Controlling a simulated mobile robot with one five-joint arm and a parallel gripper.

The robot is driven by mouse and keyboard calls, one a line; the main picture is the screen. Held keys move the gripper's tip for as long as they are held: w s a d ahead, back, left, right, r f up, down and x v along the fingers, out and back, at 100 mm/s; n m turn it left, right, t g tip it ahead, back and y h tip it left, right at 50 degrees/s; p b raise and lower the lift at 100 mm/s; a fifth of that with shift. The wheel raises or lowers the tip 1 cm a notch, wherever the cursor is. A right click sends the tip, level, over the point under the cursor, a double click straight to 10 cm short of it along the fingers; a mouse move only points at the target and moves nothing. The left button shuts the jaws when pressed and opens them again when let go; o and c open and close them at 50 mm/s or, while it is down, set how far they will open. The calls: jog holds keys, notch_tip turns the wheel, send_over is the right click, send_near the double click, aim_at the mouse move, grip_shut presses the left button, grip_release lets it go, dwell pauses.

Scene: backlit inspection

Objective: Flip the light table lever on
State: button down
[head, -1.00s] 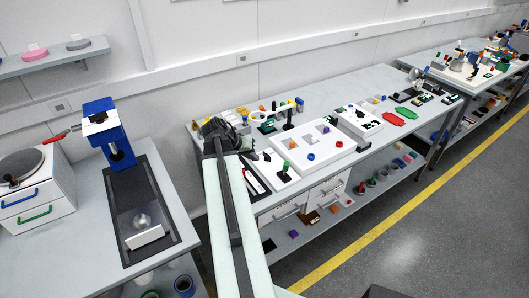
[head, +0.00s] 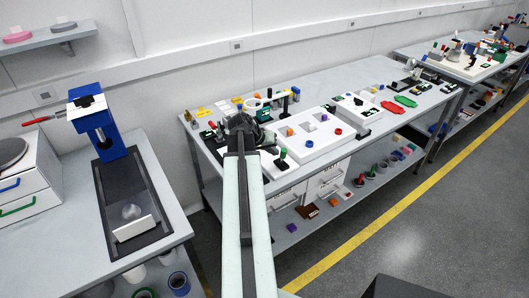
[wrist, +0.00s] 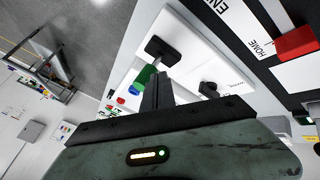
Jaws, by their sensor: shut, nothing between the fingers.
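A lever with a green handle (head: 283,153) stands on a small white box (head: 284,164) on the middle bench. In the wrist view the green handle (wrist: 146,74) rises beside a dark block (wrist: 163,50) on the white box (wrist: 205,60). My gripper (head: 241,124) is over the bench, left of the lever in the head view. In the wrist view its shut, empty fingers (wrist: 155,90) appear close beside the green handle; whether they touch is unclear. Part of the handle is hidden behind the fingers.
A white tray (head: 335,147) with coloured pieces lies right of the lever. A black panel marked HOME with a red block (wrist: 295,43) is beside the white box. A blue press (head: 92,115) stands on the left bench. A gap separates the two benches.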

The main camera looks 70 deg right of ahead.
jog(key=shift+s+d, duration=0.1)
jog(key=shift+s, duration=0.1)
jog(key=s+a, duration=0.2)
jog(key=s, duration=0.1)
jog(key=shift+s+a+f+b, duration=0.1)
jog(key=shift+s+f+b, duration=0.15)
jog(key=shift+f+b, duration=0.15)
jog(key=shift+w, duration=0.2)
